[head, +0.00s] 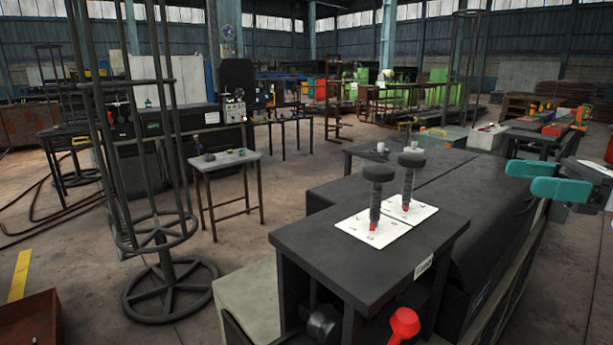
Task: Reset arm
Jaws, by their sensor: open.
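My gripper (523,178) shows at the right edge in the head view, with two teal fingers pointing left. The fingers are apart and nothing shows between them. It appears in the air to the right of a dark control table, apart from it. Two upright levers with dark round tops, a near lever (376,195) and a far lever (410,178), stand on the table. Each rises from a red base on a white marked plate (352,229). Most of my arm is outside the picture.
A red knob (404,325) sticks out at the front of the control table (300,240). A tall round metal rack (165,285) stands at the left. A small table (215,163) with small items stands behind. Open concrete floor lies between them.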

